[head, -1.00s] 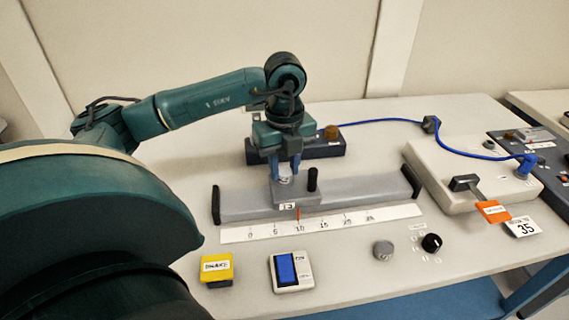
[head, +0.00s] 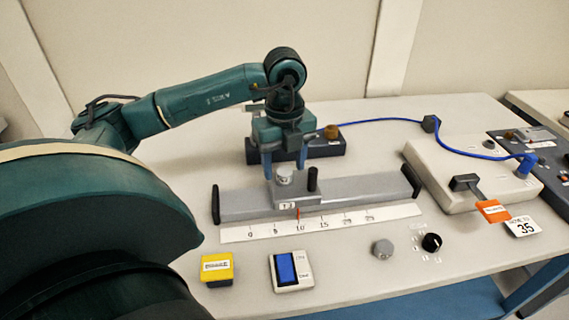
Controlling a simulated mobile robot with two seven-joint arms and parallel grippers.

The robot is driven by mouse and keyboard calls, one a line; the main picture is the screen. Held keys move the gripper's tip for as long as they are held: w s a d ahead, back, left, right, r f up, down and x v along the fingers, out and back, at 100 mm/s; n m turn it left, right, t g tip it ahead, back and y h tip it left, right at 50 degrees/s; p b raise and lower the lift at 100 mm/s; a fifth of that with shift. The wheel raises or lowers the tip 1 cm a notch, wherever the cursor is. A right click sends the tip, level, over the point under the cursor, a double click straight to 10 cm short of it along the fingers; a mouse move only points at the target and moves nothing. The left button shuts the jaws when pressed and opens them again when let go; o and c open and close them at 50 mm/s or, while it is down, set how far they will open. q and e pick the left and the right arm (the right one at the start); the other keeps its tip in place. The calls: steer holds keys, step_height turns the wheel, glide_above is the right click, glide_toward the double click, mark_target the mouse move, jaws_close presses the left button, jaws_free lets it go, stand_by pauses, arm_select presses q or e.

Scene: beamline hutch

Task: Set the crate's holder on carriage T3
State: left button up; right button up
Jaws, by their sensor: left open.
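A small pale round holder (head: 285,175) stands on the carriage (head: 298,190), a grey block with a label that seems to read T3, on the rail (head: 360,187). My left gripper (head: 284,166) is open, its two blue fingers apart on either side of the holder's top. The holder looks upright and rests on the carriage. A black knob post (head: 312,179) rises at the carriage's right side. The crate is not in view, and neither is my right gripper.
A scale strip (head: 320,224) lies before the rail. In front are a yellow-topped box (head: 217,268), a blue-screened meter (head: 290,271), a grey knob (head: 383,248) and a black dial (head: 431,242). A beige box (head: 465,175) with an orange-tagged lever stands right. A dark box (head: 325,147) sits behind the gripper.

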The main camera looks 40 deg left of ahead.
arm_select(q)
step_height(320, 180, up, 12)
steer(key=p, duration=0.3)
steer(key=shift+r, duration=0.2)
